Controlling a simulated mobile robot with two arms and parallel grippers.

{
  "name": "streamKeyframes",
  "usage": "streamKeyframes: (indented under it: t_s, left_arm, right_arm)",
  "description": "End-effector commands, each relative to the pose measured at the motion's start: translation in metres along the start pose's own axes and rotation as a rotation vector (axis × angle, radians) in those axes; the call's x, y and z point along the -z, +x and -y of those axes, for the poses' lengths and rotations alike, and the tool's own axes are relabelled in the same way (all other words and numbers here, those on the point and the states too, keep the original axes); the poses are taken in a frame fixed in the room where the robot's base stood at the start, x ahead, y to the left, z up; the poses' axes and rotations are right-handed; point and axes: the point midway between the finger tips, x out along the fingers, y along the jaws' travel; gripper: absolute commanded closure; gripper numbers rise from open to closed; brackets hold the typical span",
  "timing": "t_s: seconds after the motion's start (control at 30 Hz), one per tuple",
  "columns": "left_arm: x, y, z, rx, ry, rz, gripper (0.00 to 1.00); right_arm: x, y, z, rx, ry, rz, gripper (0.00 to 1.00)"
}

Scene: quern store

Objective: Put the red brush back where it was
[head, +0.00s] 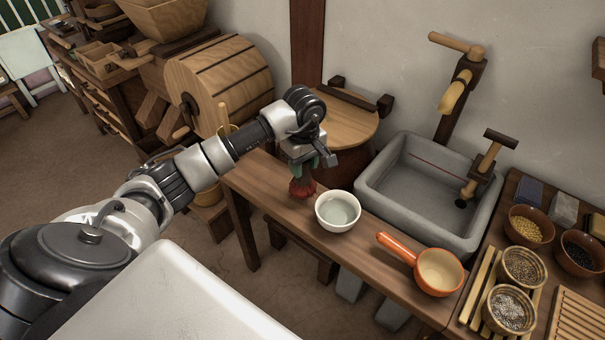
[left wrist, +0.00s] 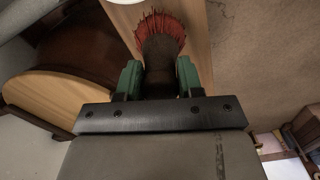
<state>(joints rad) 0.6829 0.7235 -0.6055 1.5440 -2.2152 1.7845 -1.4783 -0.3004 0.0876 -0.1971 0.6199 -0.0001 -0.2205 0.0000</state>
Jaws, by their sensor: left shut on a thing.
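The red brush (head: 302,187) has red bristles and a dark handle. In the head view it is at the left part of the narrow wooden bench, bristles down, just left of a white bowl. My left gripper (head: 306,160) is above it, shut on its handle. In the left wrist view the dark handle of the brush (left wrist: 160,50) sits between the green fingers of my left gripper (left wrist: 159,78), with the red bristles pointing away. I cannot tell whether the bristles touch the bench. My right gripper is in neither view.
The white bowl (head: 338,211) stands close to the brush on the bench (head: 266,180). An orange-handled pan (head: 438,271) is further right. A grey stone sink (head: 420,205) is behind the bench. A round wooden lid (head: 338,122) lies behind the gripper. Bowls of grain (head: 523,266) stand at right.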

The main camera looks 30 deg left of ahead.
Motion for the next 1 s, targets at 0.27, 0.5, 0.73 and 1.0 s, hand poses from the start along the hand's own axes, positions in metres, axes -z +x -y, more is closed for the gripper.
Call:
streamKeyframes:
  t_s: [0.27,0.5,0.73,1.0]
  left_arm:
    - [-0.001,0.032,0.000,0.002,0.002,0.002,0.86]
    - [0.000,0.038,0.000,-0.001,0.002,-0.001,0.86]
    - [0.000,0.041,0.000,0.000,0.003,-0.002,0.56]
    - [0.000,0.041,0.000,0.000,0.003,-0.001,0.38]
  right_arm:
    - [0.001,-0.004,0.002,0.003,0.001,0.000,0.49]
    - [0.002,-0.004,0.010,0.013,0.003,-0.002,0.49]
    - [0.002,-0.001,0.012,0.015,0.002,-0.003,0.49]
    - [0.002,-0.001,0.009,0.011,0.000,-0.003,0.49]
